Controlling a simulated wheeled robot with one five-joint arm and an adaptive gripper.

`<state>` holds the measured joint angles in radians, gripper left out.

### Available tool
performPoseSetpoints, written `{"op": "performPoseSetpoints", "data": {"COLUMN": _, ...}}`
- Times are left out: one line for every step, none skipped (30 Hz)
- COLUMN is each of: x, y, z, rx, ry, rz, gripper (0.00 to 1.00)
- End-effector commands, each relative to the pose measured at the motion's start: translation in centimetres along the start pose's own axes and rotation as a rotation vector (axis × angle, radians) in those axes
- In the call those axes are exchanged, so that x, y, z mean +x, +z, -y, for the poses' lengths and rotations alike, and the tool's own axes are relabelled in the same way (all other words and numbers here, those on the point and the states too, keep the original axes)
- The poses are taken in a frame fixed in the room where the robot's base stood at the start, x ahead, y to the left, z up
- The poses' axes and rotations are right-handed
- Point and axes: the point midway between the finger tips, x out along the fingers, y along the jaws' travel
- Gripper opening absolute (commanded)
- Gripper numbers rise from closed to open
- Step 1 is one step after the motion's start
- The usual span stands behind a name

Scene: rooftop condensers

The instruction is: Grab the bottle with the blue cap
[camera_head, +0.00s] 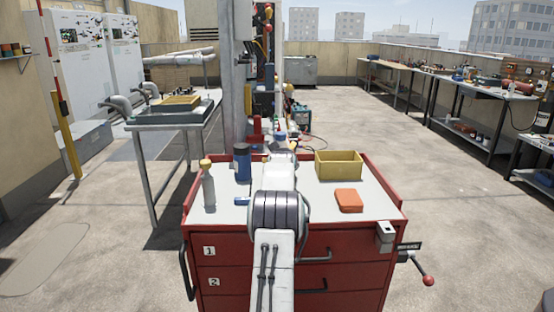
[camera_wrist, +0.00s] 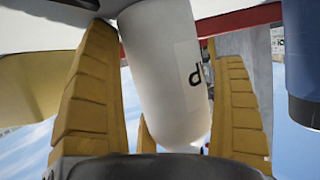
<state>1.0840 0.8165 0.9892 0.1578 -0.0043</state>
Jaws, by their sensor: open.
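A white bottle (camera_wrist: 168,70) with a dark letter on its label stands out in the wrist view, between the yellow fingers of my gripper (camera_wrist: 166,85). The fingers are spread, one on each side, with gaps visible beside the bottle. Its cap is not visible in that view. In the head view, a small blue top (camera_head: 279,137) shows just beyond the end of my arm; it may be this bottle's cap.
A blue bottle (camera_head: 242,162) stands close to the left, and also shows at the wrist view's right edge (camera_wrist: 305,60). A grey bottle with a yellow cap (camera_head: 209,188), a yellow bin (camera_head: 338,166) and an orange box (camera_head: 348,201) share the red cart's top (camera_head: 313,212).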

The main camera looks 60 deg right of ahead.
Motion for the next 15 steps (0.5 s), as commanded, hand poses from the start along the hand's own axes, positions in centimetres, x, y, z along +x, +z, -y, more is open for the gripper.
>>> {"op": "performPoseSetpoints", "data": {"x": 0.00, "y": -0.02, "z": -0.12, "rx": 0.000, "ry": 0.001, "rz": 0.000, "gripper": 0.89}}
{"op": "performPoseSetpoints", "data": {"x": 0.00, "y": -0.03, "z": -0.11, "rx": 0.000, "ry": 0.001, "rz": -0.001, "gripper": 0.89}}
{"op": "performPoseSetpoints", "data": {"x": -0.01, "y": -0.03, "z": -0.11, "rx": 0.000, "ry": 0.001, "rz": 0.000, "gripper": 0.89}}
{"op": "performPoseSetpoints", "data": {"x": -0.01, "y": -0.03, "z": -0.10, "rx": 0.000, "ry": 0.001, "rz": 0.000, "gripper": 0.89}}
{"op": "performPoseSetpoints", "data": {"x": -0.01, "y": -0.03, "z": -0.09, "rx": 0.000, "ry": 0.001, "rz": 0.000, "gripper": 0.89}}
{"op": "performPoseSetpoints", "data": {"x": -0.01, "y": -0.03, "z": -0.09, "rx": 0.000, "ry": 0.001, "rz": 0.000, "gripper": 0.87}}
{"op": "performPoseSetpoints", "data": {"x": -0.02, "y": -0.03, "z": -0.09, "rx": 0.000, "ry": 0.001, "rz": 0.000, "gripper": 0.84}}
{"op": "performPoseSetpoints", "data": {"x": -0.02, "y": -0.03, "z": -0.08, "rx": 0.000, "ry": 0.001, "rz": 0.000, "gripper": 0.82}}
{"op": "performPoseSetpoints", "data": {"x": -0.02, "y": -0.03, "z": -0.08, "rx": 0.000, "ry": 0.001, "rz": 0.000, "gripper": 0.78}}
{"op": "performPoseSetpoints", "data": {"x": -0.02, "y": -0.02, "z": -0.08, "rx": 0.000, "ry": 0.001, "rz": 0.000, "gripper": 0.76}}
{"op": "performPoseSetpoints", "data": {"x": -0.02, "y": -0.02, "z": -0.08, "rx": 0.000, "ry": 0.001, "rz": 0.000, "gripper": 0.73}}
{"op": "performPoseSetpoints", "data": {"x": -0.02, "y": -0.02, "z": -0.08, "rx": 0.000, "ry": 0.001, "rz": 0.000, "gripper": 0.69}}
{"op": "performPoseSetpoints", "data": {"x": -0.02, "y": -0.02, "z": -0.07, "rx": 0.000, "ry": 0.001, "rz": 0.000, "gripper": 0.67}}
{"op": "performPoseSetpoints", "data": {"x": -0.02, "y": -0.02, "z": -0.07, "rx": 0.000, "ry": 0.001, "rz": 0.000, "gripper": 0.64}}
{"op": "performPoseSetpoints", "data": {"x": -0.02, "y": -0.01, "z": -0.07, "rx": 0.000, "ry": 0.001, "rz": 0.000, "gripper": 0.60}}
